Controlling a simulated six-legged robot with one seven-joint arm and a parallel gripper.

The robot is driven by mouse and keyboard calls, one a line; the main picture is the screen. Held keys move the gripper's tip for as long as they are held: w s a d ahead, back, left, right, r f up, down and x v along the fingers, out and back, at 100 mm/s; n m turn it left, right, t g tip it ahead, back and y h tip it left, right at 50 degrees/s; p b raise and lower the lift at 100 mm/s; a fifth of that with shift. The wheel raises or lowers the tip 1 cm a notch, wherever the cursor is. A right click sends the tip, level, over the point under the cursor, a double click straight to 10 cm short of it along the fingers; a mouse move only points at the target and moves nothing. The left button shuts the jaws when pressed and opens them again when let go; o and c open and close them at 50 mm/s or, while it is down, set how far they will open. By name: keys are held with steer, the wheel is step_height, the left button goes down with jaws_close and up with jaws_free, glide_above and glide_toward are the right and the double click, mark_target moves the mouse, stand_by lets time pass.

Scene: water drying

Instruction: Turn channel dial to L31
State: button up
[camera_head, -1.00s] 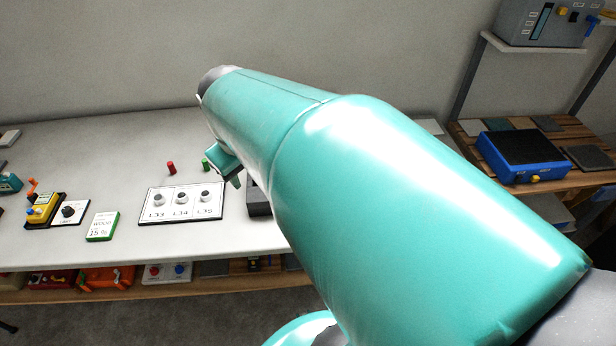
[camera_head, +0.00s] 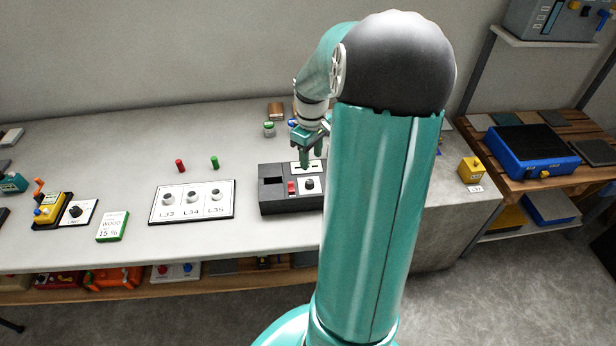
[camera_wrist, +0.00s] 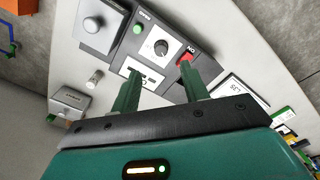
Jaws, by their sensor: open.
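A dark grey device (camera_head: 272,201) stands on the table, partly hidden by my arm. It carries a round dial (camera_head: 310,185) on a white plate, a red switch (camera_head: 291,187) and a white panel. The dial also shows in the wrist view (camera_wrist: 162,48), with marks around it; I cannot read its setting. My gripper (camera_head: 307,163) is open and empty, pointing down over the device near the white panel. In the wrist view, its two green fingers (camera_wrist: 160,74) are apart, with the dial beyond and between their tips. No touch is visible.
A white board (camera_head: 190,214) marked L33, L34, L35 lies left of the device. A grey unit with a knob (camera_wrist: 92,25) and a green button (camera_wrist: 138,29) are near the dial.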

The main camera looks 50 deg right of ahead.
mark_target(310, 181)
step_height(310, 181, down, 10)
steer(key=shift+w+r, duration=0.15)
steer(key=shift+r, duration=0.1)
jaws_close()
